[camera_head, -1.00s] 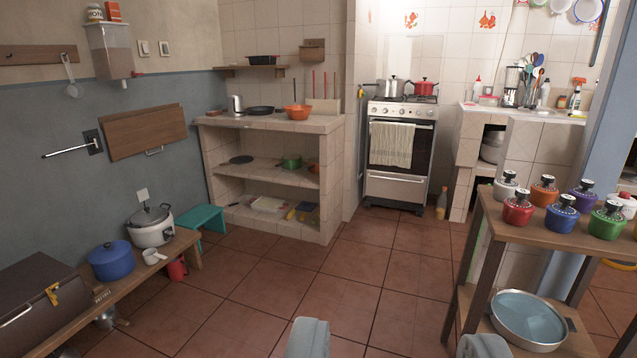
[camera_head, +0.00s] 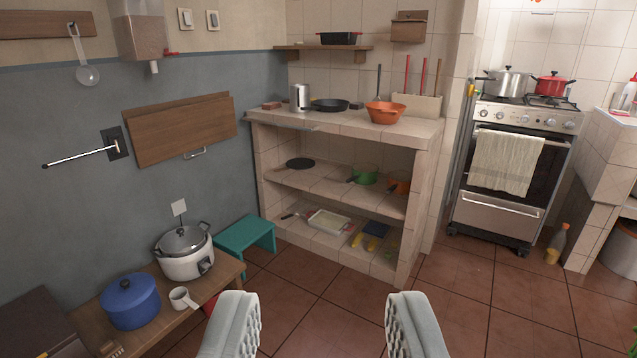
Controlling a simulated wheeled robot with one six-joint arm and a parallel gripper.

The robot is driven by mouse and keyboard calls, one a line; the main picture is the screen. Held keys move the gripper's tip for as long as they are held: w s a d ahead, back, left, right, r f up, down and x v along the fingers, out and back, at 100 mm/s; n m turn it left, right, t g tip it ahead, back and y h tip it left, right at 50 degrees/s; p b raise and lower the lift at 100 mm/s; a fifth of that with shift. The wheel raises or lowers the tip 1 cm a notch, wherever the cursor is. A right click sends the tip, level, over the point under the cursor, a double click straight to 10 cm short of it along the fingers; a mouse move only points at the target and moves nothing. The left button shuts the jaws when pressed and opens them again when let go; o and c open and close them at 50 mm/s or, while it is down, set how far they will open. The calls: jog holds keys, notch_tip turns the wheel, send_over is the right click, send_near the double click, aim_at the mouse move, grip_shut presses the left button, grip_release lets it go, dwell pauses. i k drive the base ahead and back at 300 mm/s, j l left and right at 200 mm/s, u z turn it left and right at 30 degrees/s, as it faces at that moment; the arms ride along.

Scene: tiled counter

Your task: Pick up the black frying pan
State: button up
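A second dark, flat pan or disc (camera_head: 300,163) lies on the middle shelf below. My gripper (camera_head: 322,325) is at the bottom of the view with its two pale fingers wide apart and nothing between them. It is well short of the counter, over the floor in front of it.
A teal stool (camera_head: 245,235) and a bench (camera_head: 208,288) with a blue pot (camera_head: 130,300) are at left. The stove (camera_head: 511,165) is at right. Floor tiles ahead are clear.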

aim_at(323, 107)
jog(key=i, duration=1.95)
jog(key=i+z, duration=0.15)
jog(key=i, duration=0.45)
jog(key=i+j+z, duration=0.1)
jog(key=i, duration=0.55)
jog(key=i+j+z, duration=0.15)
jog(key=i, duration=0.45)
jog(key=j, duration=0.1)
